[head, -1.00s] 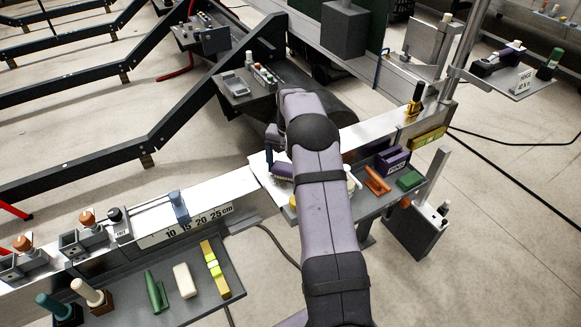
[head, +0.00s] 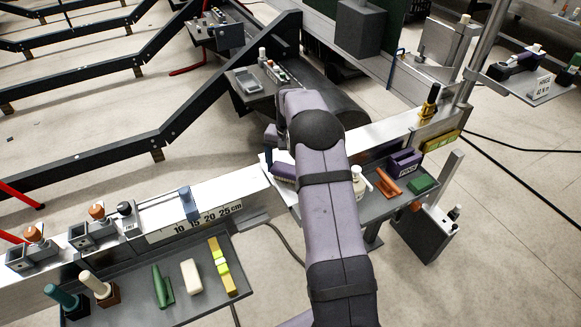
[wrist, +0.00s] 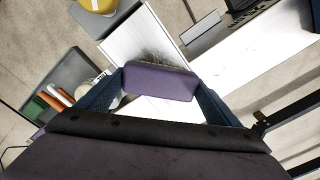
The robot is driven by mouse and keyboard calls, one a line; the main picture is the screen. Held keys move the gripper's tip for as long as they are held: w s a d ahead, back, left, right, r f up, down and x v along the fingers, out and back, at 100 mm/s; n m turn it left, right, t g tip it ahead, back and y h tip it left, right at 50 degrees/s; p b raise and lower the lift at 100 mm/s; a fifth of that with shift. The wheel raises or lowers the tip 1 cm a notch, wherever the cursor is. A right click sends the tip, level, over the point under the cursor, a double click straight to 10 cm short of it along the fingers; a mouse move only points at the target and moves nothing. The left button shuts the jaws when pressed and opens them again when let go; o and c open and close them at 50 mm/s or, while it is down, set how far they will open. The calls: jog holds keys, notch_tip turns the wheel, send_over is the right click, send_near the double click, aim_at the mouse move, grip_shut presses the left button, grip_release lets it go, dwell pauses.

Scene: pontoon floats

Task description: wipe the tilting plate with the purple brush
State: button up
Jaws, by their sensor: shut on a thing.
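My gripper (wrist: 160,92) is shut on the purple brush (wrist: 160,80), which spans the gap between its two blue fingers in the wrist view. The white tilting plate (wrist: 122,42) lies beneath the brush, with a dark smudge on it just beyond the brush. I cannot tell whether the bristles touch the plate. In the head view the brush (head: 283,172) shows left of my arm, over the plate (head: 266,160). My arm hides much of the plate there, and the fingertips are hard to make out.
A grey tray right of my arm holds a purple box (head: 404,162), an orange tool (head: 388,183) and a green block (head: 421,181). A tray (head: 205,290) at lower left holds several tools. A metal beam with a scale (head: 207,219) runs along the left.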

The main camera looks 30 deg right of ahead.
aim_at(276, 168)
jog(key=shift+s+a+f, duration=0.15)
jog(key=shift+a, duration=1.75)
jog(key=shift+w+p, duration=0.35)
jog(key=shift+w, duration=0.5)
jog(key=shift+d, duration=0.1)
jog(key=shift+d+r+p, duration=0.15)
jog(key=shift+d+p, duration=0.05)
jog(key=shift+d, duration=0.65)
jog(key=shift+d+r+p, duration=0.1)
jog(key=shift+d+p, duration=0.05)
jog(key=shift+d, duration=0.8)
